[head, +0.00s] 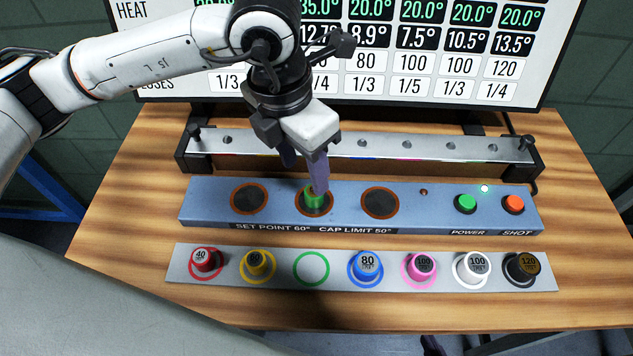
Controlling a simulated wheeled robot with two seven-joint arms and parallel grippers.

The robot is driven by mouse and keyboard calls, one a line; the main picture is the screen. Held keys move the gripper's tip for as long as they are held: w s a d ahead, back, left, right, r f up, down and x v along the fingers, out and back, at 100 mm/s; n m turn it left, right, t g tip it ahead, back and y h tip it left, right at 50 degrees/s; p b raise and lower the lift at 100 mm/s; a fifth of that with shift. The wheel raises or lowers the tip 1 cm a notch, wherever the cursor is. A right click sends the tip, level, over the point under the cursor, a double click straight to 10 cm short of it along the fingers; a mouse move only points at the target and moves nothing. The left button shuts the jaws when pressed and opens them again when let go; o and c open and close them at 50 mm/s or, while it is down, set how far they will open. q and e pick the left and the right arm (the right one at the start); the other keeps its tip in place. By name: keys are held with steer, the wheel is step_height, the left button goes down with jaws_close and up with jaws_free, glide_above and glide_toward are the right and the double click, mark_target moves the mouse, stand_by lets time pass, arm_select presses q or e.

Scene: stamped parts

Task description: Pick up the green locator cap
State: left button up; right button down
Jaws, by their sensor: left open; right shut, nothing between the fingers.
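The green locator cap (311,200) stands in the middle round recess of the blue panel, partly hidden by a finger of my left gripper. My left gripper (305,179) comes down from above with its fingers apart. The near finger's tip is in front of the cap at its right side; the other finger is further back and left. I cannot tell whether either finger touches the cap.
The blue panel (455,223) has empty recesses left and right of the cap, plus green and orange buttons. A grey strip (338,280) in front holds several coloured caps and an empty green ring (311,268). A metal rail (385,150) and a screen (540,40) stand behind.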

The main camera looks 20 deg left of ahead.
mark_target(314, 196)
arm_select(q)
steer(key=shift+w+d+f+p, duration=0.15)
steer(key=shift+w+f+p, duration=0.05)
steer(key=shift+f, duration=0.95)
steer(key=shift+w+d+f+p, duration=0.15)
steer(key=shift+w+d+f, duration=0.05)
steer(key=shift+f, duration=1)
steer(key=shift+w+d+f+p, duration=0.15)
steer(key=shift+w+f+p, duration=0.05)
steer(key=shift+f, duration=0.95)
jaws_close()
